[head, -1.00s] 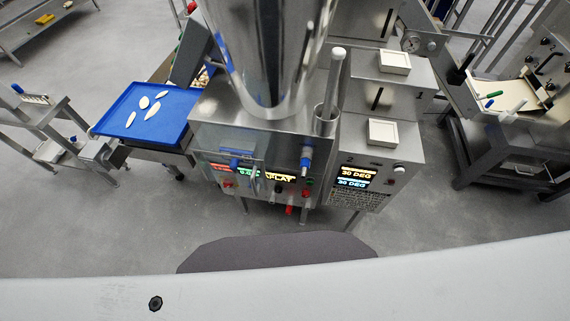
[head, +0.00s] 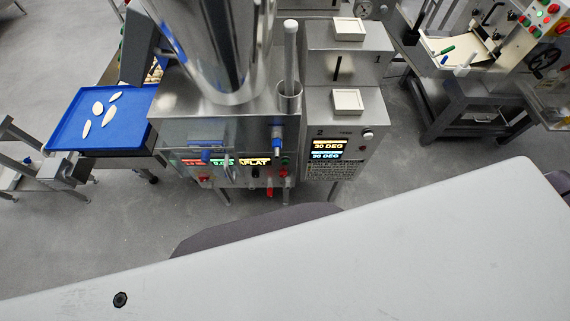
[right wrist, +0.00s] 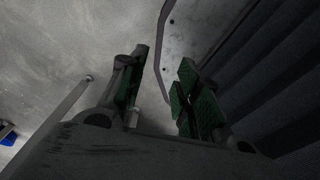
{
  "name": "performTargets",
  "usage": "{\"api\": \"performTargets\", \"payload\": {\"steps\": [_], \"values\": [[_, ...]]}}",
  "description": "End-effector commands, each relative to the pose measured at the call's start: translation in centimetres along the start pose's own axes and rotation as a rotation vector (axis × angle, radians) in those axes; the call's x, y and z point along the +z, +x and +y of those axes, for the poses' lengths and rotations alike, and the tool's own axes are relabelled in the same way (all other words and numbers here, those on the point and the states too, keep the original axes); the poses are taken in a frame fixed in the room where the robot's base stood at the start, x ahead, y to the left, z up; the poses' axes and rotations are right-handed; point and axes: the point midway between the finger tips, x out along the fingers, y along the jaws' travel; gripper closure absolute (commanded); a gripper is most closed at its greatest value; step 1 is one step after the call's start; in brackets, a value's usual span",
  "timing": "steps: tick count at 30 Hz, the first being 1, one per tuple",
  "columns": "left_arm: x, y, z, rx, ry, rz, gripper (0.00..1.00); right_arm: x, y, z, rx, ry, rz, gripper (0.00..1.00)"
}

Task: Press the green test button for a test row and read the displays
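A steel machine with a tall shiny cylinder (head: 215,55) stands ahead in the head view. Its front carries a lit display strip (head: 225,161) with red, green and yellow parts; the yellow part reads "FLAT". A small green button (head: 285,160) sits right of the strip. Neither gripper shows in the head view. In the right wrist view my right gripper (right wrist: 158,95) is open and empty, its green-padded fingers apart. My left gripper is out of view.
A blue tray (head: 68,132) with several pale pieces stands left of the machine. Pale square blocks (head: 347,101) sit on the cabinet. A bench machine (head: 475,95) and a control box with coloured buttons (head: 545,15) stand at the right. Grey floor is clear around (head: 390,145).

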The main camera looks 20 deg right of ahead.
Motion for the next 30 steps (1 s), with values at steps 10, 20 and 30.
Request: {"api": "performTargets", "payload": {"steps": [10,20,30], "values": [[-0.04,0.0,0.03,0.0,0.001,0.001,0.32,0.01,0.0,-0.08,-0.001,0.0,0.0,1.0],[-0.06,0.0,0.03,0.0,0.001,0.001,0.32,-0.08,0.0,-0.59,-0.006,0.002,0.001,1.0],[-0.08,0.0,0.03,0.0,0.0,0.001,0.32,-0.07,0.0,-0.65,-0.007,0.001,0.001,1.0]]}}
